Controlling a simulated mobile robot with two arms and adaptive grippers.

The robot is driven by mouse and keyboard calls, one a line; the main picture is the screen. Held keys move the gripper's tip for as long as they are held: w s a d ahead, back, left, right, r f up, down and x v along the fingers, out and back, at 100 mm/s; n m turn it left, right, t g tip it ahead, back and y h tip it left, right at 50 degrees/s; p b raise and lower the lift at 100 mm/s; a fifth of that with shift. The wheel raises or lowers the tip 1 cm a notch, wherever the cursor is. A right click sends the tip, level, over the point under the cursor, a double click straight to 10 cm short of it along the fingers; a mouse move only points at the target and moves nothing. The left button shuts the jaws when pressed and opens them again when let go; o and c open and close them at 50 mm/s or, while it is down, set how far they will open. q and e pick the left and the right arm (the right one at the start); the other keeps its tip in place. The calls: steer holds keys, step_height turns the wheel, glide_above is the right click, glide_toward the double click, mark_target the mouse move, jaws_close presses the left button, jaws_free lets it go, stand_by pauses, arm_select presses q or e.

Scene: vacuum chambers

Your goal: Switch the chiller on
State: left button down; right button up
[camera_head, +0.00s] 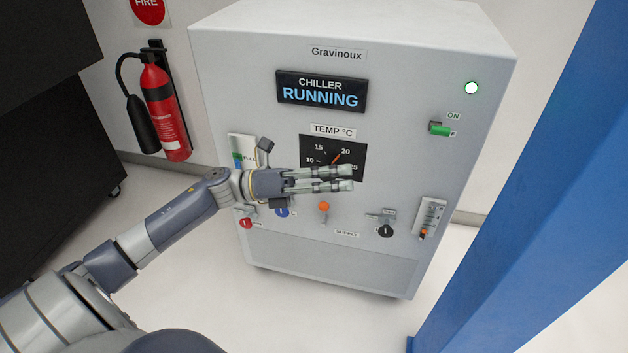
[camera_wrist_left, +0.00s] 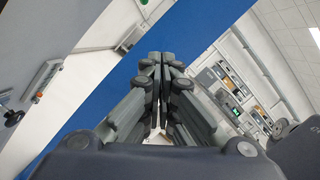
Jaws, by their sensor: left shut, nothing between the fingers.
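The chiller (camera_head: 410,70) is a large light-grey cabinet. My left gripper (camera_head: 350,178) is in front of the temperature dial (camera_head: 333,148), pointing right, well left of and below the switch. Its fingers are shut and empty, as the left wrist view also shows (camera_wrist_left: 162,62). My right gripper is not in view.
A blue post (camera_head: 520,170) stands close on the right. A red fire extinguisher (camera_head: 162,105) hangs on the left wall.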

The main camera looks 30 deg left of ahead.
arm_select(q)
steer(key=shift+v, duration=2.2)
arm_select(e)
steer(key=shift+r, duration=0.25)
arm_select(q)
steer(key=shift+s+d+r, duration=0.1)
